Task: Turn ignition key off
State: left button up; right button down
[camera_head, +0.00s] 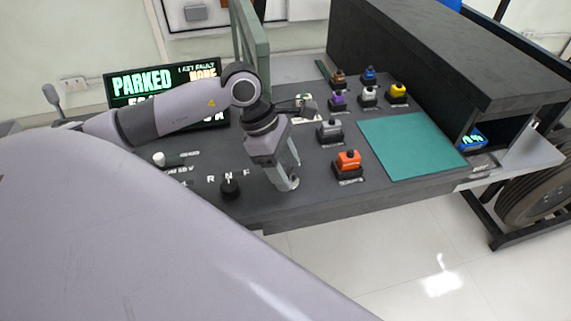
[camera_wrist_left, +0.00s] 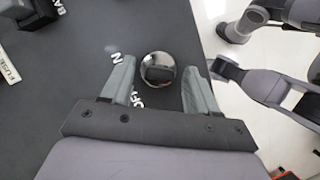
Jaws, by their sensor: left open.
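My left gripper (camera_head: 286,184) is open and points down at the front edge of the dark console. In the left wrist view, a round chrome ignition switch (camera_wrist_left: 157,68) sits between the two spread fingers (camera_wrist_left: 157,85), with a gap on each side. White letters beside it read OFF near the gripper and what looks like ON farther away. A dark shape shows on the chrome face; I cannot tell whether it is the key or a reflection. In the head view the fingers mostly hide the switch. My right gripper is not clearly in view.
A black knob (camera_head: 230,188) below the letters R N F stands left of the gripper. An orange button block (camera_head: 348,163) and a grey one (camera_head: 330,131) stand to its right. A green mat (camera_head: 410,146) lies farther right. A lit PARKED display (camera_head: 143,83) stands behind.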

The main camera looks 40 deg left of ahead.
pick_arm(q)
jog(key=c, duration=1.1)
jog(key=shift+o, duration=0.2)
pick_arm(e)
jog(key=shift+f, duration=0.15)
pick_arm(q)
jog(key=n+t+b, duration=0.1)
jog(key=n+b, duration=0.1)
jog(key=n, duration=0.2)
jog(key=shift+d+f+y+b, duration=0.1)
jog(key=shift+y+b, duration=0.25)
jog(key=shift+y, duration=0.05)
jog(key=n+b, duration=0.1)
jog(key=n, duration=0.1)
jog(key=n+t+y+b, duration=0.1)
jog(key=n, duration=0.1)
jog(key=shift+s+d+n+b, duration=0.1)
jog(key=shift+d+n+b, duration=0.05)
jog(key=shift+n+b, duration=0.15)
jog(key=shift+n+t+y+b, duration=0.4)
jog(key=shift+n+y+b, duration=0.3)
jog(key=shift+n, duration=0.7)
pick_arm(e)
jog(key=f, duration=0.3)
jog(key=a+f, duration=0.1)
jog(key=shift+w+f, duration=0.2)
jog(key=shift+w, duration=0.15)
pick_arm(q)
jog(key=shift+n, duration=0.3)
